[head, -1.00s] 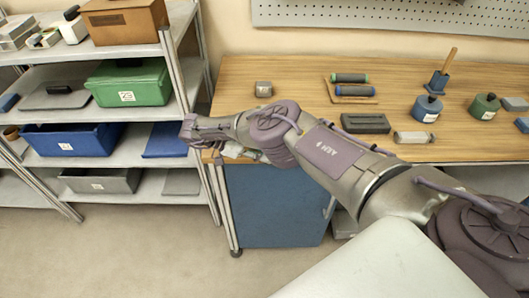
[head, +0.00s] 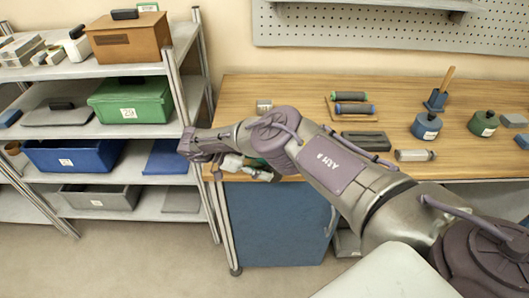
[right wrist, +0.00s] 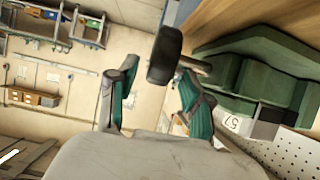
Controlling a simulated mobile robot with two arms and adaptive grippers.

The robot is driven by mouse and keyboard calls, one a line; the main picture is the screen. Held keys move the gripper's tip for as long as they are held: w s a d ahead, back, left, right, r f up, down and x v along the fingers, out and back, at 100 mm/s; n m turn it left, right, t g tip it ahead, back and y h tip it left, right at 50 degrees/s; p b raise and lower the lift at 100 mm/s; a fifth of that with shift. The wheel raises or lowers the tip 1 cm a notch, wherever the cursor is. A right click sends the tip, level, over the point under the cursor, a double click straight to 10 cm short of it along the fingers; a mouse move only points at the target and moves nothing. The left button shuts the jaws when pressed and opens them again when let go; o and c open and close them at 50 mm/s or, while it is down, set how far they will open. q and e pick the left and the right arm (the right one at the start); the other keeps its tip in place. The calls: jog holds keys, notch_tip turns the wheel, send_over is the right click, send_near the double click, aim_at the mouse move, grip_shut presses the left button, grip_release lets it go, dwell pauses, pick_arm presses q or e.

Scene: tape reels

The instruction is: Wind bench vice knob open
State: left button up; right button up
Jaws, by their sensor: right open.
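The bench vice (right wrist: 262,80) is a green body at the right of the right wrist view, with a tag reading 57. Its dark round knob (right wrist: 165,55) stands out on a short metal shaft to the left. My right gripper (right wrist: 158,78) is open, with its two teal-padded fingers pointing at the knob. The knob lies just beyond and between the fingertips; I cannot tell whether they touch it. In the head view my right gripper (head: 250,168) is at the bench's front left edge, and my arm hides most of the vice. My left gripper is not in view.
The wooden bench (head: 290,92) holds two rollers, a dark block (head: 366,141), a blue pot (head: 426,126) and a green pot (head: 483,123). A shelf rack (head: 150,198) with a green bin (head: 131,101) and a blue bin (head: 75,156) stands at left. Floor in front is clear.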

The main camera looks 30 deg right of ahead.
aim_at(265, 169)
notch_tip(265, 169, up, 8)
jog(key=shift+s+r, duration=0.1)
jog(key=shift+r, duration=0.1)
dwell(0.5)
